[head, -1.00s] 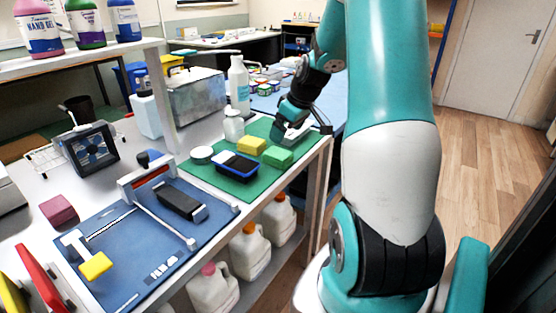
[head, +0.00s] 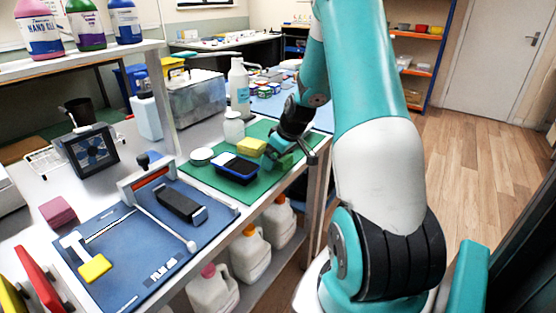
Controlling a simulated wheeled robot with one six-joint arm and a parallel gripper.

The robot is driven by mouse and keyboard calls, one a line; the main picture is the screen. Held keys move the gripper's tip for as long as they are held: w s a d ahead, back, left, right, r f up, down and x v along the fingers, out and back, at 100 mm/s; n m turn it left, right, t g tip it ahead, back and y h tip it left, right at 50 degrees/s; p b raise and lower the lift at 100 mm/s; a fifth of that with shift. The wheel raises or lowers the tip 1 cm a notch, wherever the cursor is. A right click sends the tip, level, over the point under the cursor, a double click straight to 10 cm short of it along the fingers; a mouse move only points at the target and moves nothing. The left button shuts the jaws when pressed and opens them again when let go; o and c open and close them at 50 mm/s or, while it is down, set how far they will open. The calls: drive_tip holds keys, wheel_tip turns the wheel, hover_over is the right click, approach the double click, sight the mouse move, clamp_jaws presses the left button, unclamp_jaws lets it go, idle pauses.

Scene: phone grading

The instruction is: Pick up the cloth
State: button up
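A green folded item (head: 273,163), which looks like the cloth, lies on the right part of the green mat (head: 205,180). It is partly hidden by my gripper (head: 282,154). My gripper is low over the mat's right edge, at or just above the green item. I cannot tell whether it touches it. The fingers are small, dark and partly covered by the wrist, so their opening does not show.
A yellow sponge (head: 251,146) and a blue tray with a black pad (head: 237,169) sit close left of my gripper. A blue mat with a clamp fixture (head: 130,225) lies nearer.

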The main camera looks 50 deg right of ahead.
drive_tip(key=c, duration=0.9)
drive_tip(key=shift+r, duration=0.1)
wheel_tip(320, 180, up, 20)
drive_tip(key=p, duration=0.1)
